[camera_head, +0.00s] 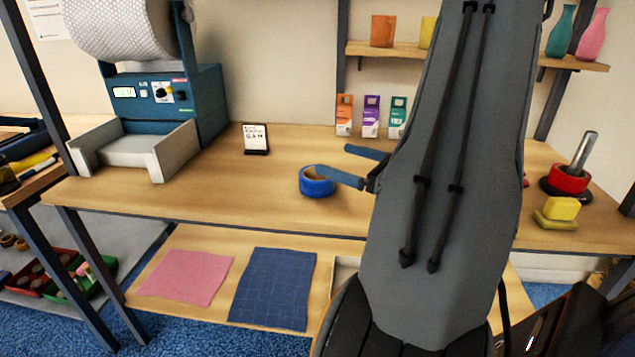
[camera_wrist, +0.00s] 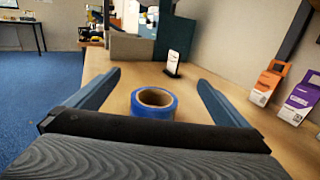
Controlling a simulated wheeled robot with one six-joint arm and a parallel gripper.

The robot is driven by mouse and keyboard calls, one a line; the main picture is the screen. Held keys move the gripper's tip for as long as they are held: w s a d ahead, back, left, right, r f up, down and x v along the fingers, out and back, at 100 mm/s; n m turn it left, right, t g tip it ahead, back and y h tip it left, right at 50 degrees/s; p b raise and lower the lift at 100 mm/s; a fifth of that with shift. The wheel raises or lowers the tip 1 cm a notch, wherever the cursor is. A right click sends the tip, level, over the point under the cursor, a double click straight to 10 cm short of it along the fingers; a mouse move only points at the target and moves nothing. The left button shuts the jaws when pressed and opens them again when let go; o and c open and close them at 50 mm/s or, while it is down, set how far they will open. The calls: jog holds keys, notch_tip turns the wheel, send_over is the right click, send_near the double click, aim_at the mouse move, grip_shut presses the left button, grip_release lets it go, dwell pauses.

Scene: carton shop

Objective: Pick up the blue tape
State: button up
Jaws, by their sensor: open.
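The blue tape (camera_head: 314,184) is a roll with a brown core, lying flat on the wooden bench (camera_head: 225,190) near its front edge. In the head view one finger of my gripper (camera_head: 345,164) overlaps its right part. In the wrist view the blue tape (camera_wrist: 154,103) sits ahead, centred between the two blue fingers of my gripper (camera_wrist: 158,92). The fingers are wide apart and hold nothing. I cannot tell whether a finger touches the roll.
A small sign (camera_head: 256,138) stands behind the tape. Several small cartons (camera_head: 371,117) line the back. A blue machine (camera_head: 170,90) with a white tray is at left. A red roll on a spindle (camera_head: 569,178) and a yellow block (camera_head: 562,208) are at right. My arm hides the bench's middle right.

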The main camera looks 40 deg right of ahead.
send_near(307, 170)
jog(key=shift+s, duration=0.6)
jog(key=shift+w+a+r+p, duration=0.15)
jog(key=shift+w+p, duration=0.2)
jog(key=shift+w, duration=0.2)
jog(key=shift+p+x, duration=0.65)
jog(key=shift+x, duration=2.55)
jog(key=c, duration=1.2)
